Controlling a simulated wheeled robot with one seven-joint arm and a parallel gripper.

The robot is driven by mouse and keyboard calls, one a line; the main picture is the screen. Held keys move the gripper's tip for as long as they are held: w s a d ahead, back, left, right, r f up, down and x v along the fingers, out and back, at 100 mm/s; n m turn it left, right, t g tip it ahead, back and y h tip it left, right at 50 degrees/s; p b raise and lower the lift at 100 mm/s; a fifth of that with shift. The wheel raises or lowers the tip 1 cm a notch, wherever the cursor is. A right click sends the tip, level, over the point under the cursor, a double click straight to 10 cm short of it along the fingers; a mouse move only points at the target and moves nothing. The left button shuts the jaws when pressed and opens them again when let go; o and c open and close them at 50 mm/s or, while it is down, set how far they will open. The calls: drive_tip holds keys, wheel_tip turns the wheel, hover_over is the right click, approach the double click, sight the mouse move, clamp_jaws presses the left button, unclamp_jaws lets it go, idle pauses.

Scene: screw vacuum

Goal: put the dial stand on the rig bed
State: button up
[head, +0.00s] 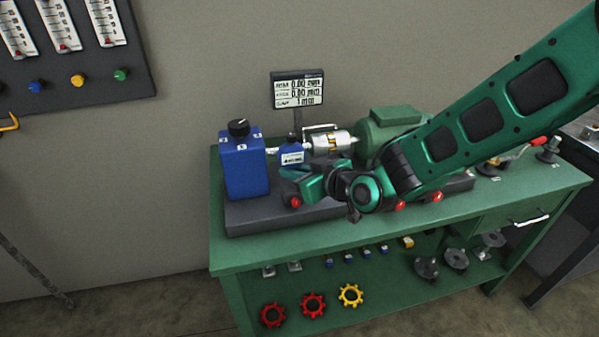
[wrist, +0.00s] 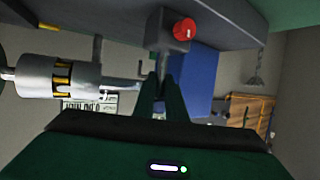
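The dial stand, a grey block with a red knob and thin post, shows in the wrist view (wrist: 183,32). In the head view, its red knob (head: 296,202) shows at the front left of the rig bed. My gripper (head: 304,184) is low over the bed. In the wrist view, its two fingers (wrist: 163,88) are close together around the post and look shut on it. The block is close to the dark rig bed (head: 245,219); I cannot tell whether it touches. The dial itself is not clearly visible.
A blue pump box (head: 244,168) stands at the bed's left end. A silver coupling (head: 331,141) and green motor (head: 392,128) run behind my gripper. A display (head: 297,89) rises behind. A crank with a red handle (head: 530,146) is at the bench's right.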

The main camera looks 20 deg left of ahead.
drive_tip(key=o, duration=0.4)
drive_tip(key=shift+c, duration=0.2)
drive_tip(key=shift+r, duration=0.15)
drive_tip(key=v, duration=1.2)
